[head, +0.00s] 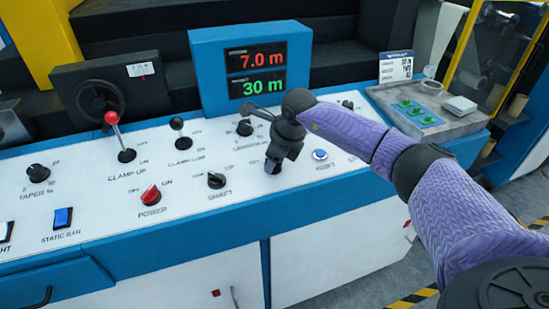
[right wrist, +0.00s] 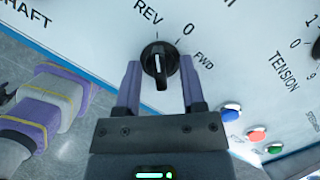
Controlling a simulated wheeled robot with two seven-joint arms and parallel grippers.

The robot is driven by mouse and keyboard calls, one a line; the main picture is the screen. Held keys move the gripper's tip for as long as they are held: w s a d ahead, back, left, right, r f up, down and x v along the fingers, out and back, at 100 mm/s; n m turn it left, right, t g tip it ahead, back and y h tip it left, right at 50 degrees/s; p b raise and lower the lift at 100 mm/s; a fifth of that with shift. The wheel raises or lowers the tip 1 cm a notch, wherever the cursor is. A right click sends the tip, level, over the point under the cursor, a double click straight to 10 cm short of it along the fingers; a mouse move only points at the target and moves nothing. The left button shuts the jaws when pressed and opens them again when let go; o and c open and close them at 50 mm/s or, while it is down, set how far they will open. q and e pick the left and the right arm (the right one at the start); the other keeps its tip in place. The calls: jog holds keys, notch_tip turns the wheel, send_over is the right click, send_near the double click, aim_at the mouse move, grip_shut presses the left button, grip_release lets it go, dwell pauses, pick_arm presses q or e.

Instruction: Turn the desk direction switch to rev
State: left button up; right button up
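The desk direction switch (right wrist: 160,62) is a black round knob with a white mark, labelled REV, 0 and FWD on the white panel. Its mark runs nearly up and down in the right wrist view; I cannot tell surely which label it points to. My right gripper (right wrist: 161,88) is open, with one finger on each side of the knob; gaps show, and I cannot tell if either finger touches. In the head view my right gripper (head: 273,165) is over the desk and hides the switch. My left gripper is not in view.
The desk panel carries a black shaft knob (head: 216,180), a red power knob (head: 150,194), a red-tipped clamp lever (head: 118,135) and a blue button (head: 320,154). A display (head: 256,70) reading 7.0 m and 30 m stands behind. A grey side shelf (head: 425,105) is at right.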

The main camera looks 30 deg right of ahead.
jog(key=p+v, duration=0.2)
jog(key=v, duration=0.8)
